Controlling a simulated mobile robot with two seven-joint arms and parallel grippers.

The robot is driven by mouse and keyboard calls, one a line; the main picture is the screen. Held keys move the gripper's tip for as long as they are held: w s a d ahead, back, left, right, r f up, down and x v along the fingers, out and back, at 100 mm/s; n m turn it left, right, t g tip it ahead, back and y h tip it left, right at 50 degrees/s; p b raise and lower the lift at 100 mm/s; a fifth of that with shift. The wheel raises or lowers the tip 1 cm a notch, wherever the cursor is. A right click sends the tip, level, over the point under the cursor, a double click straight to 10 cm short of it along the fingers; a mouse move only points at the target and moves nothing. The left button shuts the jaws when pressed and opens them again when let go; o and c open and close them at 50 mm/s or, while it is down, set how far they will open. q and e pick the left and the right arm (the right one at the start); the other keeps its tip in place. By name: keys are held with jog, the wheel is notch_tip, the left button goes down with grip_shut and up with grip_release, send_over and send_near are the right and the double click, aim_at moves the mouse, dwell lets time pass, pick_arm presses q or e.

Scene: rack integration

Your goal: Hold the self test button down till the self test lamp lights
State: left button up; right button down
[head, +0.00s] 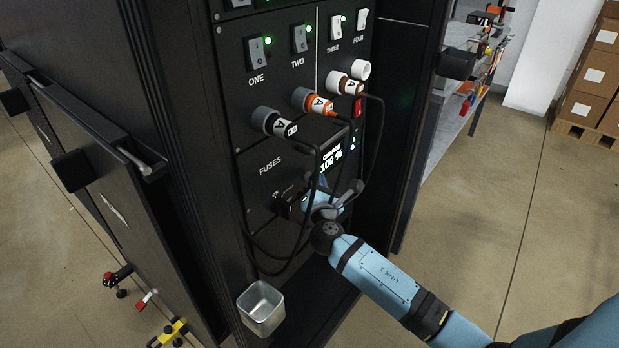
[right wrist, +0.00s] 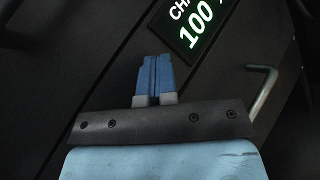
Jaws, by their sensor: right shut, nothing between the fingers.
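My right gripper (head: 322,181) is at the rack's front panel, just below a lit display (head: 331,160) reading 100 %. In the right wrist view its blue fingers (right wrist: 153,78) are shut together with nothing between them, tips beside the lower left of the display (right wrist: 197,22). I cannot tell whether the tips touch the panel. I cannot make out the self test button or its label; my gripper and the cables cover part of that area. Small lights show right of the display, but I cannot tell whether one is the self test lamp. My left gripper is not in view.
Rocker switches (head: 258,50) with green lights sit above. A metal cup (head: 262,306) is low at the front. Open floor lies right.

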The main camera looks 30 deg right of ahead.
jog(key=shift+s+d, duration=0.25)
jog(key=shift+s, duration=0.45)
jog(key=shift+s, duration=0.1)
jog(key=s, duration=0.1)
jog(key=s+d, duration=0.1)
jog(key=s, duration=0.1)
jog(key=s+d+p, duration=0.1)
jog(key=shift+s, duration=0.25)
dwell(0.4)
